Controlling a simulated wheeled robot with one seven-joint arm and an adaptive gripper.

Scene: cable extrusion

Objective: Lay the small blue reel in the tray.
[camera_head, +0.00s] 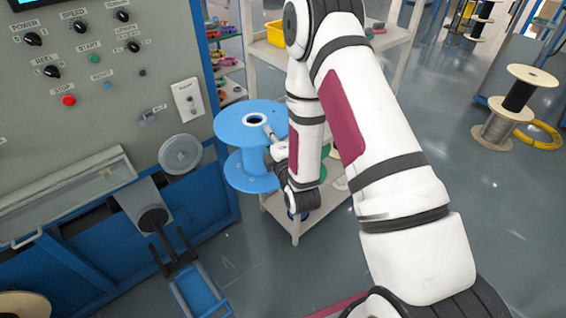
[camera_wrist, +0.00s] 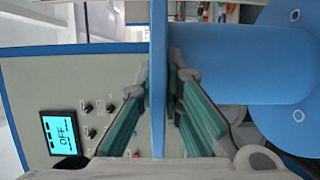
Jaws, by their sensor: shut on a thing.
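A light blue reel (camera_head: 243,165), with two wide flanges and a thick core, is held up in front of the control machine. In the wrist view, one flange (camera_wrist: 158,30) stands edge-on between the fingers, with the core (camera_wrist: 220,65) and the other flange (camera_wrist: 297,75) to its right. My gripper (camera_wrist: 160,82) is shut on that flange, one finger on each side. In the head view my gripper (camera_head: 270,135) is at the reel's right side, partly hidden by my arm. I cannot tell which surface is the tray.
The grey control panel (camera_head: 105,70) with knobs stands at the left. A white shelf cart (camera_head: 300,225) is behind my arm, with a yellow bin (camera_head: 275,33) above. Two stacked reels (camera_head: 503,110) and a yellow cable coil (camera_head: 545,137) are on the right floor, with open floor around them.

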